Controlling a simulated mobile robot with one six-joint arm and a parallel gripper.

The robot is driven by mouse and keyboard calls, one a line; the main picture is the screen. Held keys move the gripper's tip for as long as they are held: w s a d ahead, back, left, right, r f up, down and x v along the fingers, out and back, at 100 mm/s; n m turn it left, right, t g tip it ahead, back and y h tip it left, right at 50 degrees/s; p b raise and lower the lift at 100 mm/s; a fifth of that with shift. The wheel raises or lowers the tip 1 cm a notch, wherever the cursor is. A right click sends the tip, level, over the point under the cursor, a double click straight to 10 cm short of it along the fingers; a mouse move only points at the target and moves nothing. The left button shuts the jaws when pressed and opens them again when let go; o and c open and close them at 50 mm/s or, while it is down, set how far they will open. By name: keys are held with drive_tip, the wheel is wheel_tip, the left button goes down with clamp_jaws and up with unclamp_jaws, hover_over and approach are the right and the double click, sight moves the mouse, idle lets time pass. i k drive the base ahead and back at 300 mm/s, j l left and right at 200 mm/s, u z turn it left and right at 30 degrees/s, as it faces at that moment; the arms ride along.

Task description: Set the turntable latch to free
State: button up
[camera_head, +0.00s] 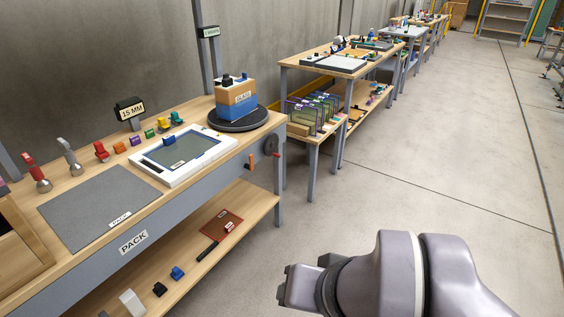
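The turntable (254,124) is a dark round disc at the far right corner of the packing bench. On it sits a cardboard box (240,97) marked GLASS with a blue lower part. Below the turntable, on the bench's front edge, are an orange handle (251,162), a dark round plate (271,146) and a red-orange tab (277,162). Which of these is the latch, and its setting, I cannot tell. My gripper (284,284) is at the bottom, over the floor, right of the bench and well apart from it. Its finger opening cannot be made out.
A white frame (215,152) and a grey mat (85,216) lie on the bench (175,198). Several coloured clamps line its back. A lower shelf (255,205) holds small items. Another bench (292,62) with a rack stands beyond. The floor (430,150) to the right is clear.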

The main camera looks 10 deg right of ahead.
sight(249, 167)
drive_tip(key=i+l+u, duration=0.25)
drive_tip(key=i+l, duration=0.2)
drive_tip(key=i+l+u, duration=0.25)
drive_tip(key=i+l, duration=0.3)
drive_tip(key=i+l+u, duration=0.3)
drive_tip(key=l, duration=0.35)
drive_tip(key=i, duration=0.1)
